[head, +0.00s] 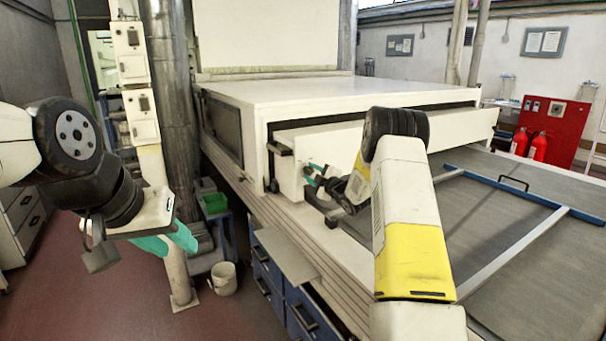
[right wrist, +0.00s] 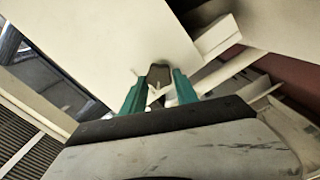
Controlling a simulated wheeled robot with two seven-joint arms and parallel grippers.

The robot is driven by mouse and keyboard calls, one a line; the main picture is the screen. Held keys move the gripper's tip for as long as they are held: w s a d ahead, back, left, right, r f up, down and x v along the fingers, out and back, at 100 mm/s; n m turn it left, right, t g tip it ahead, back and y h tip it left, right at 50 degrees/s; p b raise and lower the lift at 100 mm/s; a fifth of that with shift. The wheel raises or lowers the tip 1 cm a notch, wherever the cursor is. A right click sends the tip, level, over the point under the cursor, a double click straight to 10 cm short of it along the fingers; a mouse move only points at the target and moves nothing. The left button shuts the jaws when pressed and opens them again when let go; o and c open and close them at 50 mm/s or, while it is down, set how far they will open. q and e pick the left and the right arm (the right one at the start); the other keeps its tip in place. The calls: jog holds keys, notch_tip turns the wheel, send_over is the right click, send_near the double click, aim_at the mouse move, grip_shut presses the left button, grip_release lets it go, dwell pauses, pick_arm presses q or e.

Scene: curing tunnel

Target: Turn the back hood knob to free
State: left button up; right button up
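The white hood (head: 395,135) projects from the large white tunnel housing over the belt. A black knob-like fitting with a bracket (head: 280,150) sits at the hood's left edge, near the housing. My right gripper (head: 316,174) is at the hood's end face. In the right wrist view its teal fingers (right wrist: 160,84) stand on either side of a small dark knob (right wrist: 159,73) on a white panel. Whether they press on it I cannot tell. The knob's marking and setting are not readable. My left gripper (head: 170,243) hangs empty at the left, away from the hood.
A blue frame with a black handle (head: 514,183) lies over the grey belt (head: 500,245) at right. Blue drawers (head: 300,312) and a small shelf (head: 285,258) are below the housing. A white bucket (head: 223,278) stands on the floor. Metal columns rise at left.

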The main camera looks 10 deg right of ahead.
jog(key=o, duration=0.4)
jog(key=shift+c, duration=0.2)
jog(key=shift+s, duration=0.1)
jog(key=v, duration=0.7)
jog(key=shift+s, duration=0.3)
jog(key=shift+d, duration=0.1)
